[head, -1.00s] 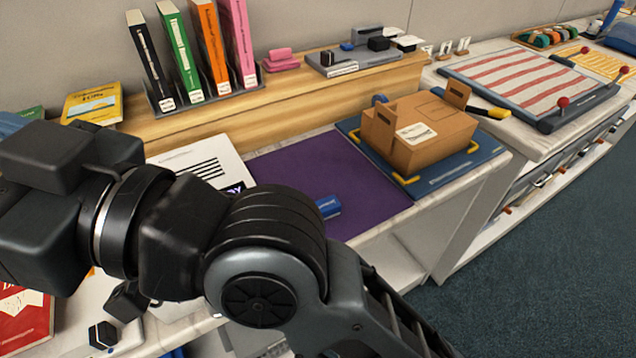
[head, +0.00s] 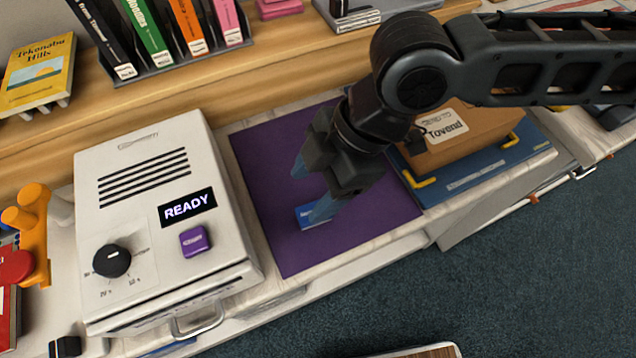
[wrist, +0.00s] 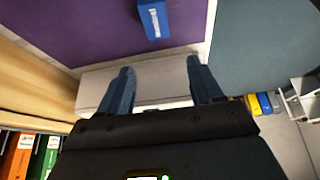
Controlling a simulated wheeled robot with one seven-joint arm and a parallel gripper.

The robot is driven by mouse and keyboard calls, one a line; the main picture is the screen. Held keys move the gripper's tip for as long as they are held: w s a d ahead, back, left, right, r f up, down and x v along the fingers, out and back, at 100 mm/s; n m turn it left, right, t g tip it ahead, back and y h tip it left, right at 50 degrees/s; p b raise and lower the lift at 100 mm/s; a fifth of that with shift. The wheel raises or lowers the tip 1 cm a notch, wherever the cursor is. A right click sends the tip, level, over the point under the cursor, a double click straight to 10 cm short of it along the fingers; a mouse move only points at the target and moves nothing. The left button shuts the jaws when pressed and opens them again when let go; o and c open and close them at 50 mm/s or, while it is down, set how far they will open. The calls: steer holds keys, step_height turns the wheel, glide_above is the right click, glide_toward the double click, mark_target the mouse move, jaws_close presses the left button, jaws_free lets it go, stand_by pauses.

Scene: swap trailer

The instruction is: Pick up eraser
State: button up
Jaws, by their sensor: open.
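A small blue block with white lettering, which looks like the eraser (head: 304,216), lies on the purple mat (head: 268,190). In the wrist view the eraser (wrist: 155,19) is at the top centre, beyond my fingertips and apart from them. My gripper (head: 312,188) is over the purple mat, close to the eraser in the head view, and one finger partly covers it there. In the wrist view my gripper (wrist: 160,68) is open, with nothing between its two blue fingers.
A white machine (head: 150,230) reading READY stands left of the mat. A cardboard box (head: 480,132) sits on a blue tray (head: 530,147) to the right. Behind is a wooden shelf (head: 290,75) with several binders. The mat around the eraser is clear.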

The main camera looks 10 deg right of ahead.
steer(key=shift+h, duration=0.5)
steer(key=shift+w+d+f+p, duration=0.1)
steer(key=shift+f+p, duration=0.25)
steer(key=shift+f, duration=1.65)
steer(key=shift+d+f+p, duration=0.1)
steer(key=shift+f+p, duration=0.25)
steer(key=shift+f, duration=1.65)
steer(key=c, duration=1.1)
steer(key=shift+r, duration=0.5)
steer(key=v, duration=0.2)
steer(key=b+v, duration=0.1)
steer(key=shift+s+r, duration=0.35)
steer(key=shift+r, duration=0.1)
steer(key=s+d+r, duration=0.1)
steer(key=d+r, duration=0.1)
steer(key=d, duration=0.1)
steer(key=s+d+r+b, duration=0.1)
steer(key=s+d+r, duration=0.1)
steer(key=d, duration=0.1)
steer(key=s+d+r, duration=0.2)
steer(key=d, duration=0.1)
steer(key=shift+s+r, duration=0.15)
steer(key=shift+r, duration=0.05)
